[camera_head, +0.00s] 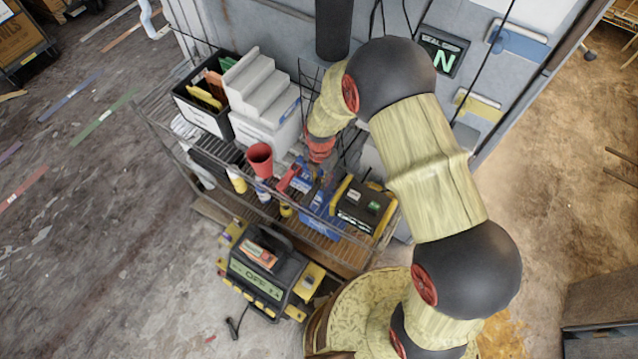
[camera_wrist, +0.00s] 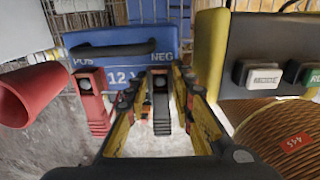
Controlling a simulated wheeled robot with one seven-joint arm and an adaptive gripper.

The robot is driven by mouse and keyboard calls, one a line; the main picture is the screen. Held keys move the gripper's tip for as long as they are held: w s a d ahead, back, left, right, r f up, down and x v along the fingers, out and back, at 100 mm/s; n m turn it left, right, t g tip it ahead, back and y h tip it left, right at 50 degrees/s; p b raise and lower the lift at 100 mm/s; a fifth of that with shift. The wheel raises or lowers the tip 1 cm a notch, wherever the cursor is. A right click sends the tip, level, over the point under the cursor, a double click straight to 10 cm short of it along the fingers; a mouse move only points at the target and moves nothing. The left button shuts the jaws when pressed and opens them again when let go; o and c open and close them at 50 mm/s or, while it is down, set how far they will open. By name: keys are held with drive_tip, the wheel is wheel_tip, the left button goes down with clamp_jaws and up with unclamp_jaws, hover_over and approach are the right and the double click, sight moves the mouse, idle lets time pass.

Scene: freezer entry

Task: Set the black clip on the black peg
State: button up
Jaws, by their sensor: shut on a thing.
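The black clip (camera_wrist: 161,108) stands between the two fingers of my gripper (camera_wrist: 160,82), just below the NEG label of a blue 12 V battery (camera_wrist: 115,58). My gripper is shut on it. A similar red clip (camera_wrist: 93,104) stands to the left, below the POS label. I cannot make out the black peg apart from the clip, nor tell whether the clip touches the battery. In the head view, the blue battery (camera_head: 325,208) is partly visible on the wire shelf, below my wrist; the black clip cannot be made out there.
A black and yellow charger box (camera_wrist: 265,50) stands close on the right, also in the head view (camera_head: 362,208). A red cup (camera_wrist: 32,92) is on the left. White stepped holders (camera_head: 262,85) and a black file bin (camera_head: 205,100) fill the shelf's back left.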

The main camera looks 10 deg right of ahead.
sight(311, 191)
clamp_jaws()
drive_tip(key=shift+r, duration=0.1)
drive_tip(key=shift+w+r+b, duration=0.1)
drive_tip(key=shift+r+b, duration=0.2)
drive_tip(key=shift+r, duration=0.15)
wheel_tip(311, 191, up, 2)
drive_tip(key=shift+a+r+b, duration=0.1)
drive_tip(key=shift+r+b, duration=0.05)
drive_tip(key=shift+b, duration=0.3)
drive_tip(key=s+a+r, duration=0.1)
drive_tip(key=r, duration=0.1)
drive_tip(key=s+a+r, duration=0.1)
drive_tip(key=s+a+r+b, duration=0.1)
drive_tip(key=s+r, duration=0.1)
drive_tip(key=shift+r, duration=0.35)
drive_tip(key=s+a+r, duration=0.5)
drive_tip(key=s+r, duration=0.2)
drive_tip(key=r, duration=0.1)
drive_tip(key=shift+a+p, duration=0.3)
drive_tip(key=shift+p, duration=0.15)
